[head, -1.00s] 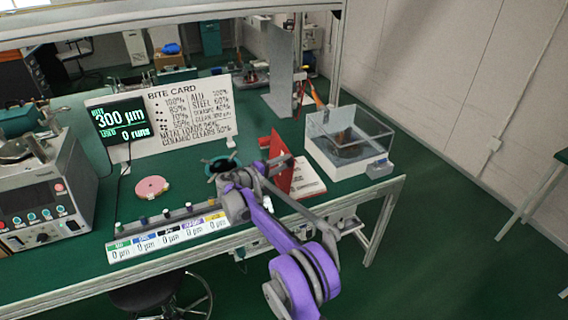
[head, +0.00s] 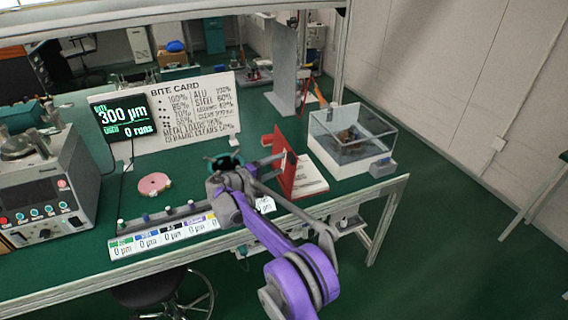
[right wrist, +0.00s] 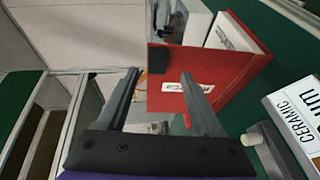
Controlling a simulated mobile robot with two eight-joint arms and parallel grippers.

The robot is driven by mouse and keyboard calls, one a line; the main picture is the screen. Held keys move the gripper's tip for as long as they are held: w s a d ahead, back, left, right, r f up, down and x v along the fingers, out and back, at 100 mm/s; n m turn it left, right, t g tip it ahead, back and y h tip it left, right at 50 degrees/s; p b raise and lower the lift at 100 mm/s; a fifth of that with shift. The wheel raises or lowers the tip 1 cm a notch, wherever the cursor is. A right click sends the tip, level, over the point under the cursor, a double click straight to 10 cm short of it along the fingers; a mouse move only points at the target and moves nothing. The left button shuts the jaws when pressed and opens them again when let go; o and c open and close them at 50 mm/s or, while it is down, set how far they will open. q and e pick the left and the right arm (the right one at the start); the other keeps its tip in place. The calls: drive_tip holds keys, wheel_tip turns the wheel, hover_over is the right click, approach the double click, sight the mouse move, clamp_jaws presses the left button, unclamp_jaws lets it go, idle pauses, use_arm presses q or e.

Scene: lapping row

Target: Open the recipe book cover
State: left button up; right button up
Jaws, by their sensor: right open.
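The red recipe book cover (head: 288,162) stands raised, nearly upright, on the bench in the head view, with white pages (head: 311,176) exposed to its right. In the right wrist view the red cover (right wrist: 225,78) faces me with a white label and a dark patch at one corner. My right gripper (head: 277,160) is at the cover's left side in the head view. Its two fingers (right wrist: 159,73) are apart in the wrist view, with the cover beyond and between them; I cannot tell whether they touch it. My left gripper is not in view.
A clear tank (head: 322,130) stands right of the book.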

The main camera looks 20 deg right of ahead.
drive_tip(key=v, duration=0.6)
drive_tip(key=shift+s+a, duration=0.2)
drive_tip(key=shift+a, duration=0.15)
drive_tip(key=s+d+r+m+g+y+p, duration=0.1)
drive_tip(key=s+d+y, duration=0.3)
drive_tip(key=s, duration=0.5)
drive_tip(key=s+d+r+g+y, duration=0.1)
drive_tip(key=s+d+r+y, duration=0.15)
drive_tip(key=s, duration=0.75)
drive_tip(key=s+a+f+m+y, duration=0.1)
drive_tip(key=s+f+y, duration=0.1)
drive_tip(key=s, duration=0.6)
drive_tip(key=s+a+f+m+y+p, duration=0.1)
drive_tip(key=s+a+f+y, duration=0.1)
drive_tip(key=s, duration=0.5)
drive_tip(key=s+a+f+m+y+p, duration=0.1)
drive_tip(key=s+a+f+y, duration=0.1)
drive_tip(key=s, duration=0.6)
drive_tip(key=shift+s+f+t+y, duration=0.35)
drive_tip(key=shift+f+y, duration=0.45)
drive_tip(key=shift+y, duration=0.25)
